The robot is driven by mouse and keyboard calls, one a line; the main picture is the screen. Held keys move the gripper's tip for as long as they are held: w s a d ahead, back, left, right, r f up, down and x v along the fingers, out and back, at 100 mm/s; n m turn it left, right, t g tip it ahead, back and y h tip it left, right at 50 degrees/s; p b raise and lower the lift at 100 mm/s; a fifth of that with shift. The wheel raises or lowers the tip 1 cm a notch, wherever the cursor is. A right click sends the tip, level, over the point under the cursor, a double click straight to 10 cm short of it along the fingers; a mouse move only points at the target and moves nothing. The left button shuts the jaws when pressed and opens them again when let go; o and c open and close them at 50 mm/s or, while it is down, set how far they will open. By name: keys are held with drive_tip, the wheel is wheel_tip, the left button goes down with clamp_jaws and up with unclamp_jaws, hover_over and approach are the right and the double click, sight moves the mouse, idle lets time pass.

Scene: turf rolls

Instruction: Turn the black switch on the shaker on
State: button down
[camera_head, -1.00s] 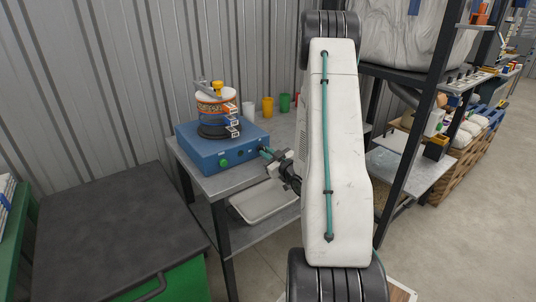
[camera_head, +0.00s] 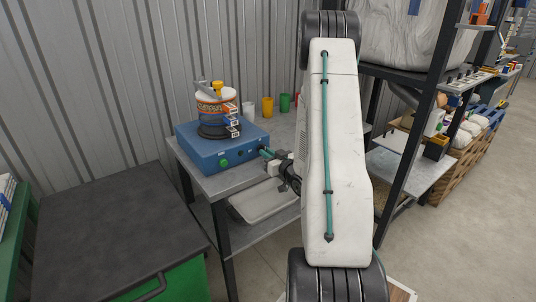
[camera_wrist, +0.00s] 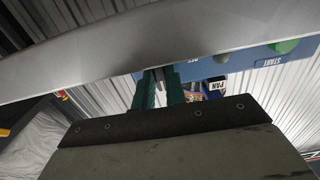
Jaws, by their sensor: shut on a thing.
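My gripper (camera_head: 264,151) is at the right end of this panel. Its teal fingers (camera_wrist: 162,76) are closed on a small dark piece at the panel, which appears to be the black switch. The fingers hide most of it, and its on or off position cannot be told.
White, yellow and green cups (camera_head: 268,105) stand behind the shaker. A grey tray (camera_head: 262,203) lies on the table's lower shelf. A dark-topped cabinet (camera_head: 115,235) is at left. A black-framed rack (camera_head: 412,130) stands at right, close to my arm.

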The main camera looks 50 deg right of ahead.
drive_tip(key=c, duration=1.4)
unclamp_jaws()
drive_tip(key=shift+c, duration=0.2)
drive_tip(key=v, duration=0.8)
drive_tip(key=shift+w+d, duration=0.1)
